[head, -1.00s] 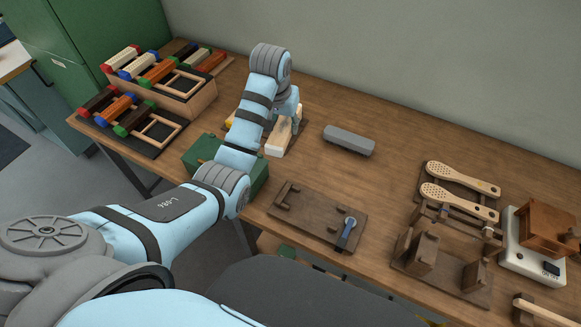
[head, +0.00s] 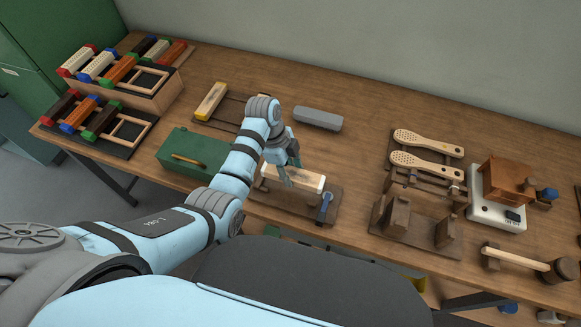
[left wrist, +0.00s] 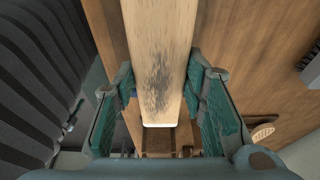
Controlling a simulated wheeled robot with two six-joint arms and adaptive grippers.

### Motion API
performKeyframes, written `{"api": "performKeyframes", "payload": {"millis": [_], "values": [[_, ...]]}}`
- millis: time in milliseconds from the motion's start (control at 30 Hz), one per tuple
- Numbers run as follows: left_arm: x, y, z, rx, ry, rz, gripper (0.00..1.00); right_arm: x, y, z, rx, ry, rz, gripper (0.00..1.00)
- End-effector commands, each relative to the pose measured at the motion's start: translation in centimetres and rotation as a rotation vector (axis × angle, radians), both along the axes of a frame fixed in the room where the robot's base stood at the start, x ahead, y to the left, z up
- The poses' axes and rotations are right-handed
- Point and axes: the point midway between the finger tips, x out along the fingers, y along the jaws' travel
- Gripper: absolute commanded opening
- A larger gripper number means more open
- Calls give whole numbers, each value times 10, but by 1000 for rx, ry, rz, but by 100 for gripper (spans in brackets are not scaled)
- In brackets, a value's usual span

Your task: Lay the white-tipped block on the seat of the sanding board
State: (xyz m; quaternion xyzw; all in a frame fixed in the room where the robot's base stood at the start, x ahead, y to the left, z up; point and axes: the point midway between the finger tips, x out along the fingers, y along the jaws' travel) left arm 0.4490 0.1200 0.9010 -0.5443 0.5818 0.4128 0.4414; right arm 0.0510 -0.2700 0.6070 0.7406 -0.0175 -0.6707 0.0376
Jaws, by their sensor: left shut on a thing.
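The white-tipped block (head: 293,179), pale wood with dark smudges on its face, is between the fingers of my left gripper (head: 287,170). In the left wrist view the teal fingers (left wrist: 172,100) close on both sides of the block (left wrist: 158,60), whose white end (left wrist: 159,125) points down the picture. The block is over the dark sanding board (head: 308,214), roughly along its length. The board's blue-handled clamp (head: 324,206) is at its right end. The block and gripper hide much of the seat; I cannot tell whether the block touches it. My right gripper is not in view.
A yellow-tipped block (head: 211,101) lies on a dark rack behind. A green box (head: 190,153) stands left of the board, a grey block (head: 318,118) behind it. Brush heads (head: 428,144) and a wooden fixture (head: 417,228) stand right. Bare table (head: 355,165) lies between.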

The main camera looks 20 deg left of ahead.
Motion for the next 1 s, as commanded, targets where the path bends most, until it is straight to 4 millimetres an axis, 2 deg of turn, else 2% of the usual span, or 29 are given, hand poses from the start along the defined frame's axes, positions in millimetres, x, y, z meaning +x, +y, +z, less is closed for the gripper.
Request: {"api": "performKeyframes", "payload": {"millis": [33,167,1000], "values": [[0,0,-15,0,0,0,5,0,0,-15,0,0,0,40],[0,0,-20,0,0,1,5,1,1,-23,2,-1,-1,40],[0,3,-16,1,0,2,5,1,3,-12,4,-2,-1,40]]}}
